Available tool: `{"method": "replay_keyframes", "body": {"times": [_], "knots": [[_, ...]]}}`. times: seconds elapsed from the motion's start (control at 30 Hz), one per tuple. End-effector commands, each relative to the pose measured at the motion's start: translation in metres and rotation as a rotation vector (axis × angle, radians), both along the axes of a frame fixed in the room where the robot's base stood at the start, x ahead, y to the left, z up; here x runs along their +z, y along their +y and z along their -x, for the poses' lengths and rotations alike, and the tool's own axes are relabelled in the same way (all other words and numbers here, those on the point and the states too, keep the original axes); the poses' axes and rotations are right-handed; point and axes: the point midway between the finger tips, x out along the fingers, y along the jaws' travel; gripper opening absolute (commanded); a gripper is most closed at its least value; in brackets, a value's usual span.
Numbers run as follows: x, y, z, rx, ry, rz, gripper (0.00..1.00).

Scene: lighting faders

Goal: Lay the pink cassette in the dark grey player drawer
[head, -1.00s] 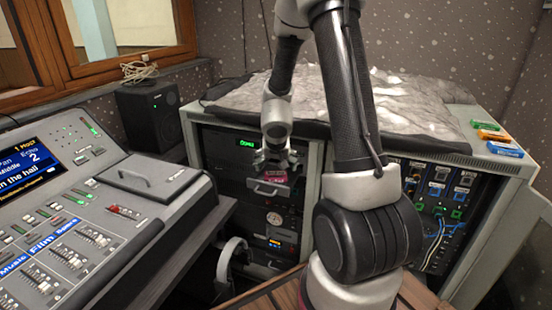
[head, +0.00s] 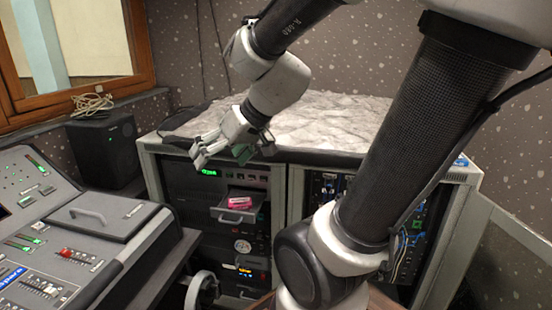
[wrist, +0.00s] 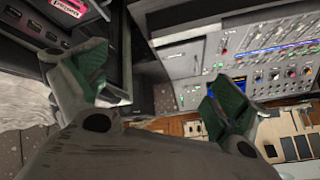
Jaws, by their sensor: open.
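The pink cassette (head: 239,203) lies in the pulled-out dark grey player drawer (head: 228,216) on the front of the left rack. In the wrist view the pink cassette (wrist: 72,7) shows at the top left, partly cut off by the frame edge. My gripper (head: 222,154) is open and empty, above the drawer and in front of the rack's top edge. Its green-padded fingers (wrist: 160,95) are spread wide in the wrist view, apart from the cassette. Whether the cassette lies fully flat is too small to tell.
A mixing console (head: 70,235) with faders fills the left. A black speaker (head: 104,150) stands behind it. A grey rumpled cover (head: 325,118) lies on the rack top. A patch panel with cables is partly hidden behind my arm.

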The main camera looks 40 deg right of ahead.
Motion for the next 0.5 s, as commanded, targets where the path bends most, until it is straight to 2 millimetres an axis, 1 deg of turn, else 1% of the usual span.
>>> {"method": "replay_keyframes", "body": {"times": [0.03, 0.1, 0.2, 0.3, 0.33, 0.4, 0.5], "knots": [[0.005, -0.007, 0.028, 0.017, 0.045, 0.046, 0.98], [0.008, -0.024, 0.060, 0.002, 0.120, 0.118, 0.98], [0.013, -0.050, 0.092, -0.052, 0.190, 0.215, 0.98], [0.017, -0.068, 0.110, -0.104, 0.225, 0.277, 0.98], [0.018, -0.071, 0.113, -0.114, 0.231, 0.288, 0.98], [0.019, -0.075, 0.116, -0.128, 0.238, 0.303, 0.98], [0.019, -0.076, 0.116, -0.133, 0.240, 0.304, 0.98]]}}
